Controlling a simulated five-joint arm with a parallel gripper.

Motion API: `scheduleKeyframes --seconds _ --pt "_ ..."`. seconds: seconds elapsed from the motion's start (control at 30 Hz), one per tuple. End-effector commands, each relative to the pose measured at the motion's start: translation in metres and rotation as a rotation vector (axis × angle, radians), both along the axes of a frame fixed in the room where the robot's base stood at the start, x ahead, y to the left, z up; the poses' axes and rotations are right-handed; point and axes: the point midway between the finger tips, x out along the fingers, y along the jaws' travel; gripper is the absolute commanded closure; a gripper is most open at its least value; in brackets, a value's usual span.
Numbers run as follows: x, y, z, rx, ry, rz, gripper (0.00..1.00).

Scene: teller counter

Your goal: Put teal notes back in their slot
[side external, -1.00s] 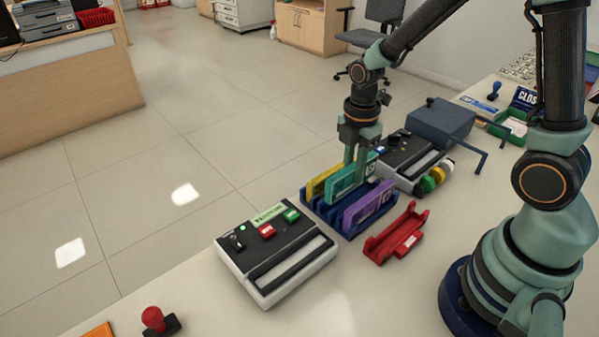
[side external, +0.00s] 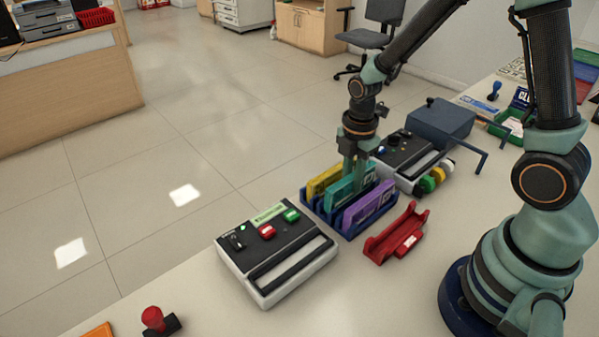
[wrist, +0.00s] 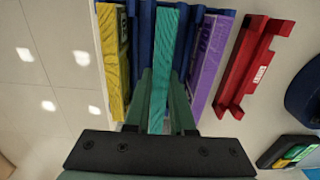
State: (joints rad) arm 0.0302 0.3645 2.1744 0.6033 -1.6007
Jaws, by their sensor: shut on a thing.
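The teal notes (side external: 343,194) stand upright in the middle of the blue slotted rack (side external: 351,234), between the yellow notes (side external: 322,182) and the purple notes (side external: 369,207). My gripper (side external: 358,176) is above the rack, shut on the teal notes. In the wrist view, my gripper's fingers (wrist: 163,105) lie on both sides of the teal notes (wrist: 166,45). The rack (wrist: 145,40) shows on either side of them. The lower edge of the teal notes is hidden by the rack wall in the side view.
An empty red holder (side external: 396,233) lies right of the rack. A machine with red and green buttons (side external: 275,253) stands in front on the left, and a second dark-topped machine (side external: 408,157) behind. A red stamp (side external: 153,318) is near the front edge.

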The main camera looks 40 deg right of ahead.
Motion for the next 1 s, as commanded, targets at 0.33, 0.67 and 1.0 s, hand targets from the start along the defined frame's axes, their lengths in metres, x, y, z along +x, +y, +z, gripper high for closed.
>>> scheduleKeyframes --seconds 0.33,0.67,1.0 --pt "0.0 0.0 -0.011 0.0 0.0 0.0 1.0" --pt "0.001 0.0 -0.016 0.0 -0.001 0.0 1.0" --pt "0.0 0.0 -0.016 0.0 -0.001 0.0 0.43"
